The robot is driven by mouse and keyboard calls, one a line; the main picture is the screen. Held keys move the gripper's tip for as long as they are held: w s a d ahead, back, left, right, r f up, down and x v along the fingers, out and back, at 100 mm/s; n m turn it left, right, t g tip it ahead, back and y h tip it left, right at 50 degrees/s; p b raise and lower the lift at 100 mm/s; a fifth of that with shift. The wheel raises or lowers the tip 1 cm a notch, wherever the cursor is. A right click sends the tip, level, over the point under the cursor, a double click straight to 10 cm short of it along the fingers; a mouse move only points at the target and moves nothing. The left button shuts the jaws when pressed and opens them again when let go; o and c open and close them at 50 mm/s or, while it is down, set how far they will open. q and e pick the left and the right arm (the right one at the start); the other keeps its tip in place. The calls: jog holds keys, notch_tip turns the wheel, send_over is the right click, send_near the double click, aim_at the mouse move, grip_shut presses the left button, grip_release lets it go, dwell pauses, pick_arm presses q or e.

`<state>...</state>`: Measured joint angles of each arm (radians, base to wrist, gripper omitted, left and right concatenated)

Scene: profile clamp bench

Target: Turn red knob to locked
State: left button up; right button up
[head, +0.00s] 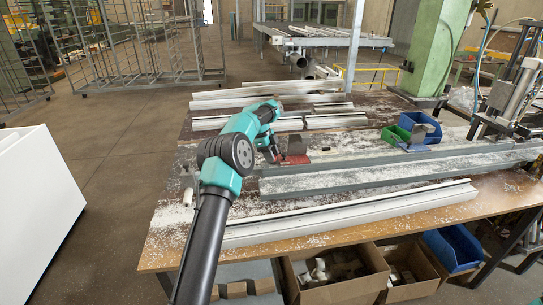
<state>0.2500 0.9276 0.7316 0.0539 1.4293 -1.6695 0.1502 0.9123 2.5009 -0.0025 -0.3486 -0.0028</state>
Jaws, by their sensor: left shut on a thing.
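My left arm reaches in from the bottom and its gripper (274,153) points down at the bench, at the left end of the grey rail. It is shut on the red knob (293,160), which shows as a small red patch just right of the fingers. The fingers and part of the knob are small and partly hidden by my wrist, so the knob's turn angle cannot be read. A grey upright block (296,144) stands right behind the red patch. My right gripper is not in view.
Long grey and white profiles (350,210) lie across the wooden bench (170,225), strewn with white chips. Cardboard boxes (340,290) sit below the front edge.

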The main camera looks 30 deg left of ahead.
pick_arm(q)
jog(key=shift+m+g, duration=0.3)
jog(key=shift+m, duration=0.4)
jog(key=o, duration=0.9)
